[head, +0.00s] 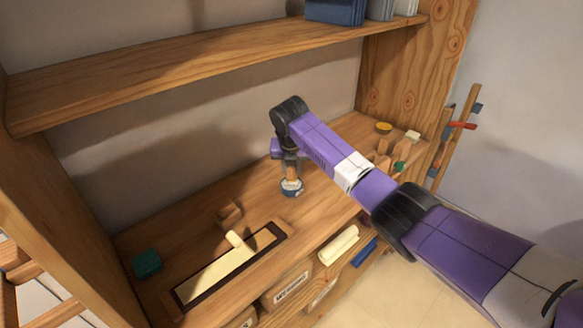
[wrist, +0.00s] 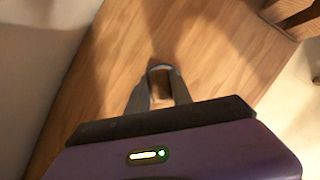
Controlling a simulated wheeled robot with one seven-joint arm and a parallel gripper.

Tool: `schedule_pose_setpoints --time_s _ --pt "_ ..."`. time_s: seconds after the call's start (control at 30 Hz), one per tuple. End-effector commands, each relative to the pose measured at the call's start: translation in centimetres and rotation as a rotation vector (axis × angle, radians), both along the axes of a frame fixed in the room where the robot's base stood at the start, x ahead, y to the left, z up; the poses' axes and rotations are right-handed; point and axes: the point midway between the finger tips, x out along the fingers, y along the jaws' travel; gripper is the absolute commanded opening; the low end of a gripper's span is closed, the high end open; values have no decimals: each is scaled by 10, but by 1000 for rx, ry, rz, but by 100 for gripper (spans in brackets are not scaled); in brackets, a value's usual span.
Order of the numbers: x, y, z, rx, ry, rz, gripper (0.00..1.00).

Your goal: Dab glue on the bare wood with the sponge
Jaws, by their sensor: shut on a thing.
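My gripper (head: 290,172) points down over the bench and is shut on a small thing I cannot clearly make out. In the wrist view its fingers (wrist: 160,76) close together around something dark and small. A round blue-and-pale item (head: 291,189) shows right below the fingertips in the head view. I cannot tell whether it is the held thing or a pot under it. A long pale strip (head: 212,279) lies in a dark-edged frame at the front left. I cannot identify the sponge or the bare wood with certainty.
A teal block (head: 146,264) lies on the bench (head: 190,221) at the left. A small wooden block (head: 229,214) stands behind the frame. Several small items and a yellow round dish (head: 383,128) are at the right. A shelf (head: 200,62) hangs above the bench.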

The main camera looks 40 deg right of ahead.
Motion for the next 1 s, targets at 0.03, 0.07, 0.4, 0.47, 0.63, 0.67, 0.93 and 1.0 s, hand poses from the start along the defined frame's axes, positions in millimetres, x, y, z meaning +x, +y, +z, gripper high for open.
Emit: schedule_pose_setpoints --time_s 0.03,0.07,0.4,0.47,0.63,0.67,0.93,1.0 --pt "0 0 8 -1 -1 0 0" --pt "0 0 10 -1 -1 0 0" --pt "1 0 35 -1 -2 0 0" --pt "0 0 40 -1 -2 0 0" --pt "1 0 51 -1 -2 0 0" --pt "1 0 52 -1 -2 0 0" --pt "1 0 52 -1 -2 0 0" --pt "0 0 52 -1 -2 0 0"
